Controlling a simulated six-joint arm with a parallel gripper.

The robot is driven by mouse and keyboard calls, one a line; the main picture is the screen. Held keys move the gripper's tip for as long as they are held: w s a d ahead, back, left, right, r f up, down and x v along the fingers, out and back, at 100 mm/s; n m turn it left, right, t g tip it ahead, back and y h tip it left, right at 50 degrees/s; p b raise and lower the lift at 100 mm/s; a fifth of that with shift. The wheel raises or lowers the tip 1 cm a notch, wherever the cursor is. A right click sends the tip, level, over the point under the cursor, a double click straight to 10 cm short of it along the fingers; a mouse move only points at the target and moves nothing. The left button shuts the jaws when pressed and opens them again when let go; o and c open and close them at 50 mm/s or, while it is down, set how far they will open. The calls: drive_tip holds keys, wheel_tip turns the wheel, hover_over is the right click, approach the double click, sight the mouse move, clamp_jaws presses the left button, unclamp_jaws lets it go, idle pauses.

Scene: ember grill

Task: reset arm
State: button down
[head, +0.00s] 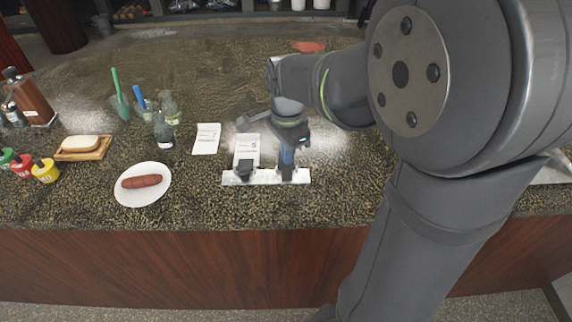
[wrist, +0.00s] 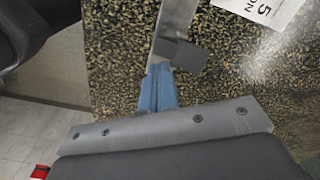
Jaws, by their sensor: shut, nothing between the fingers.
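My gripper (head: 287,165) is over the front part of the stone counter (head: 340,195), at the metal strip. Its blue fingers are together and empty; they also show in the wrist view (wrist: 158,88). The metal strip (head: 265,178) lies flat near the counter's front edge with a dark block (head: 244,168) on its left part. In the wrist view the strip (wrist: 176,18) and a dark block (wrist: 183,54) are just beyond the fingertips. I cannot tell whether the fingers touch the strip. My arm hides much of the right side of the counter.
Two paper tickets (head: 206,138) (head: 247,147) lie behind the strip. To the left are a white plate (head: 130,197) with a sausage (head: 141,181), a wooden board (head: 69,155) with a bun, sauce bottles (head: 45,170) and utensils (head: 121,100). The counter's middle back is clear.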

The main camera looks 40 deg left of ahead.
sight(287, 177)
drive_tip(key=shift+r, duration=0.4)
wheel_tip(287, 177, down, 6)
drive_tip(key=shift+f, duration=0.1)
drive_tip(key=shift+r, duration=0.4)
